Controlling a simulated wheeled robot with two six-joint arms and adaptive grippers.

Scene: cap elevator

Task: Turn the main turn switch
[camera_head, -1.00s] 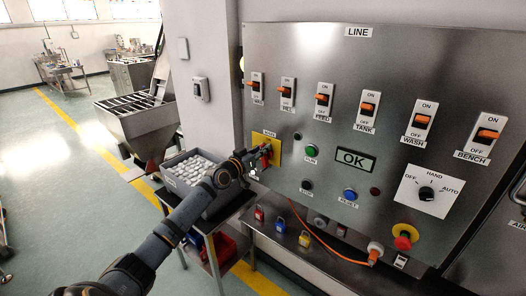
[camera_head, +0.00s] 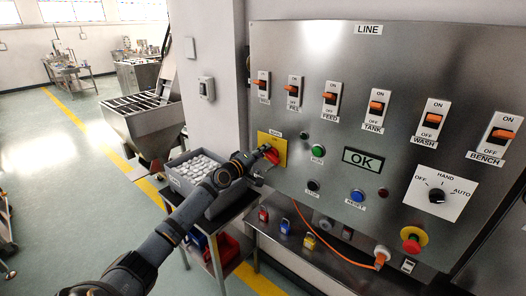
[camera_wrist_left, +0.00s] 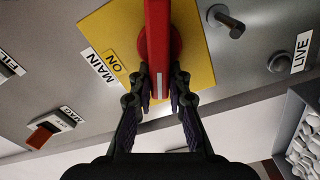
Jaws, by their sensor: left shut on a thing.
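The main switch has a red handle on a yellow plate (camera_head: 279,143), at the left of the steel panel in the head view. The red handle (camera_head: 272,156) is partly covered by my left gripper there. In the left wrist view the red handle (camera_wrist_left: 157,40) runs upright through the picture, turned at an angle to the yellow plate (camera_wrist_left: 200,75). The plate carries MAIN and ON labels (camera_wrist_left: 103,66). My left gripper (camera_wrist_left: 159,88) is shut on the handle, one finger on each side. My right gripper is not in view.
Orange toggle switches (camera_head: 329,97) line the panel above. A green button (camera_head: 318,151) and an OK display (camera_head: 369,160) are to the right. A grey bin of white caps (camera_head: 172,176) stands below left. A metal peg (camera_wrist_left: 225,21) sticks out beside the plate.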

